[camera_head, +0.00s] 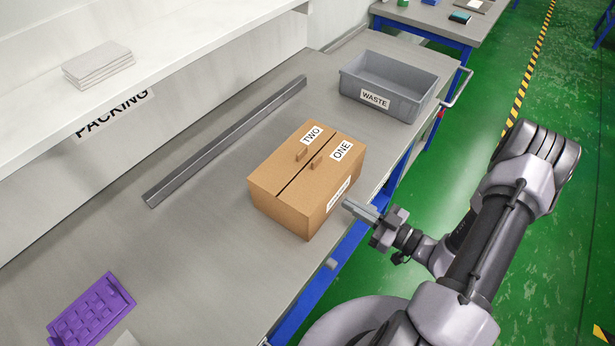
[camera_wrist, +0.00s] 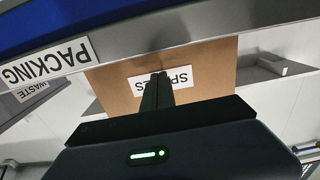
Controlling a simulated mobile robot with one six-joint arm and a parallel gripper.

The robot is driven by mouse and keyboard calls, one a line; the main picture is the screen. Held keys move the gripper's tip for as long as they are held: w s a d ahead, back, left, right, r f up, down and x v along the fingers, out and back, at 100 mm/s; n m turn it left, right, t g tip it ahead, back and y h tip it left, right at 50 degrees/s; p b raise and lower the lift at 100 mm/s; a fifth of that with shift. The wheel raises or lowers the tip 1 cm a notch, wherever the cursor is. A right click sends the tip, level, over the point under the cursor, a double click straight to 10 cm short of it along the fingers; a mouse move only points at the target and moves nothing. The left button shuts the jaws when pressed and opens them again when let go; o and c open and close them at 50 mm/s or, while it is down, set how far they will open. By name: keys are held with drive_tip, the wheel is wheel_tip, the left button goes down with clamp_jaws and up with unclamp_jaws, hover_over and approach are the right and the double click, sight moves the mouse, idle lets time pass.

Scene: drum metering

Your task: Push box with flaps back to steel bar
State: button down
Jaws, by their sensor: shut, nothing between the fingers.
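The cardboard box (camera_head: 282,191) stands upright on the grey bench, near its front edge. Its two top flaps, labelled TWO and ONE, lie closed, each with a small tab. The steel bar (camera_head: 228,140) lies along the bench behind the box, with a strip of bare bench between them. My gripper (camera_head: 348,205) is shut and empty, at the front face of the box. In the wrist view the fingertips (camera_wrist: 162,76) are in front of the box's label (camera_wrist: 180,78), which appears upside down. I cannot tell whether they touch the box.
A grey WASTE bin (camera_head: 390,83) stands to the right at the back. A purple tray (camera_head: 92,311) lies at the front left. A white shelf (camera_head: 150,62) holding a grey stack (camera_head: 98,65) runs above the back of the bench. A metal rail (camera_head: 457,88) is at the bench's right end.

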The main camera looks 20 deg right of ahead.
sight(338, 198)
drive_tip(key=shift+x, duration=0.85)
drive_tip(key=shift+w+a, duration=0.1)
drive_tip(key=shift+p+x, duration=0.4)
drive_tip(key=shift+x, duration=2)
drive_tip(key=shift+p+x, duration=0.3)
drive_tip(key=shift+x, duration=2.2)
drive_tip(key=shift+w+a, duration=0.2)
drive_tip(key=shift+a, duration=0.05)
drive_tip(key=shift+p+v, duration=0.75)
drive_tip(key=shift+v, duration=4.3)
